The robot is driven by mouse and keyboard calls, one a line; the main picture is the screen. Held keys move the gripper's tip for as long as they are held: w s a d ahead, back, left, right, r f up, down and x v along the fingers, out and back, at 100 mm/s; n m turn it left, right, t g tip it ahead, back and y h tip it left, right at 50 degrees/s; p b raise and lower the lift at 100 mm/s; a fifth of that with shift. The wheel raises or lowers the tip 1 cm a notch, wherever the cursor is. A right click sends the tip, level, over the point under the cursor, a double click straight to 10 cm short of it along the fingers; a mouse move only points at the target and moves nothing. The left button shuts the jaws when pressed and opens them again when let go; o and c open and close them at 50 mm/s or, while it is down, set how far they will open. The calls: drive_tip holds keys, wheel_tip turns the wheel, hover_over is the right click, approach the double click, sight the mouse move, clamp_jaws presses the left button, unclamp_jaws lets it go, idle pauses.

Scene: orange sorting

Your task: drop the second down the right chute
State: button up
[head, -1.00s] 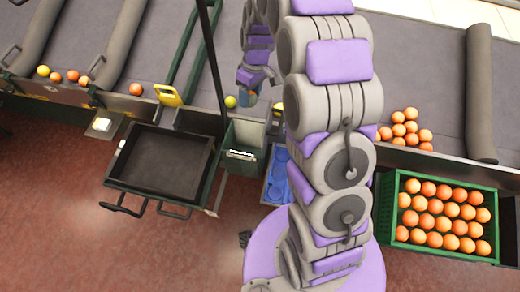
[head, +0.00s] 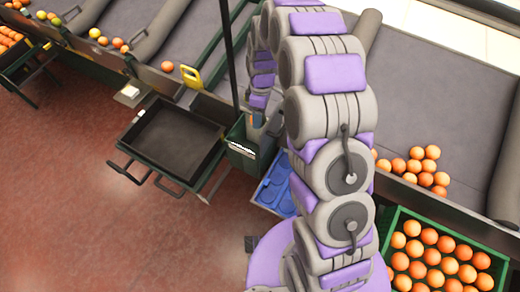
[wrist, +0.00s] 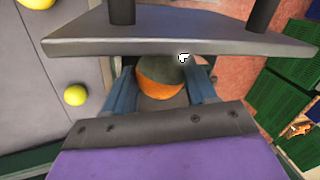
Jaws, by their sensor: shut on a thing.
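My gripper (wrist: 162,92) has its two blue fingers closed on a fruit (wrist: 160,91) in the wrist view. The fruit is orange on its lower part and dark grey-green on top; shadow may darken it. In the head view my gripper (head: 257,118) is at the top of a dark green box (head: 240,152) with a white label on its front. The fruit cannot be made out there. The gripper and arm hide part of the box opening. I cannot tell which opening is the right chute.
An empty black tray (head: 172,145) stands left of the box, and a blue tray (head: 272,190) lies right of it. A green crate of oranges (head: 395,218) is at lower right. Loose oranges (head: 415,165) lie on the grey belt. A yellow fruit (wrist: 75,95) shows in the wrist view.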

drive_tip(key=shift+d+f, duration=0.3)
drive_tip(key=shift+f, duration=0.55)
drive_tip(key=shift+a+f, duration=0.15)
drive_tip(key=shift+a, duration=0.9)
drive_tip(key=o, duration=0.6)
drive_tip(key=shift+a, duration=0.2)
drive_tip(key=shift+o, duration=1.6)
drive_tip(key=shift+d, duration=0.25)
drive_tip(key=shift+o, duration=1.1)
drive_tip(key=shift+d, duration=0.8)
drive_tip(key=shift+a+r, duration=0.35)
drive_tip(key=shift+a, duration=0.2)
drive_tip(key=d+p+v, duration=0.1)
drive_tip(key=p+v, duration=0.1)
drive_tip(key=v, duration=1.4)
drive_tip(key=shift+w+d+r, duration=0.15)
drive_tip(key=shift+d+r, duration=0.1)
drive_tip(key=shift+d, duration=0.1)
